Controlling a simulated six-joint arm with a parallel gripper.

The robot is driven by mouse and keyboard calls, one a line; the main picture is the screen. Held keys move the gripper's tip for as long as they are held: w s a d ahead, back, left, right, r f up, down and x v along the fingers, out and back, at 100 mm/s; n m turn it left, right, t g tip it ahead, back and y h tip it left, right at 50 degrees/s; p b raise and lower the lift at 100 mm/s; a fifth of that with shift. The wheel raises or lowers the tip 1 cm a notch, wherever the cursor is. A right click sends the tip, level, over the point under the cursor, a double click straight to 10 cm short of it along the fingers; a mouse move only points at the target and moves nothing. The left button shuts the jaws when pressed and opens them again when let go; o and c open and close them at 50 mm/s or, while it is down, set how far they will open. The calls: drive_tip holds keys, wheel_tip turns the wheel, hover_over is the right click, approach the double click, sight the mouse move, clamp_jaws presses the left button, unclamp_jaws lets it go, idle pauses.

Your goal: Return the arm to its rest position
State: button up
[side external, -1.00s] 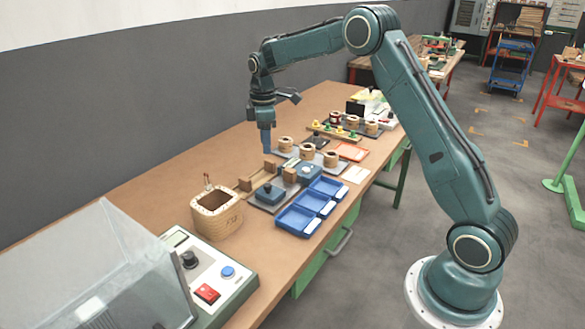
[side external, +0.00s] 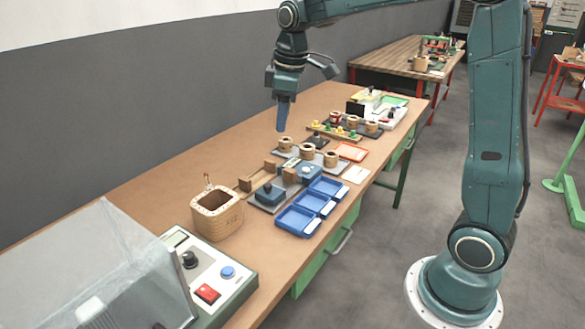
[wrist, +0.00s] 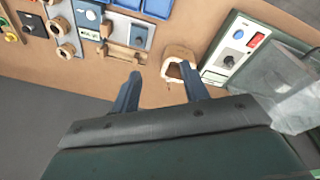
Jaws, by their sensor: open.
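My gripper (side external: 283,114) hangs above the far part of the workbench, its fingers pointing down and clear of the table. In the wrist view its two blue-grey fingers (wrist: 160,88) are spread apart with nothing between them.
Blue trays (side external: 312,205) line the bench's front edge. A control box (side external: 210,278) and a clear cover (side external: 95,265) stand at the near end. A wooden holder (side external: 258,178) sits mid-bench. The bench's back strip and the air around my arm are free.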

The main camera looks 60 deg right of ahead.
drive_tip(key=s+a+m+t, duration=0.1)
drive_tip(key=s+a+m, duration=0.2)
drive_tip(key=s, duration=0.9)
drive_tip(key=s+a+m+t, duration=0.2)
drive_tip(key=s+a, duration=0.1)
drive_tip(key=s, duration=0.9)
drive_tip(key=shift+s+a+r+m+t, duration=0.15)
drive_tip(key=shift+s+a+m+t, duration=0.15)
drive_tip(key=shift+s+a+m, duration=0.1)
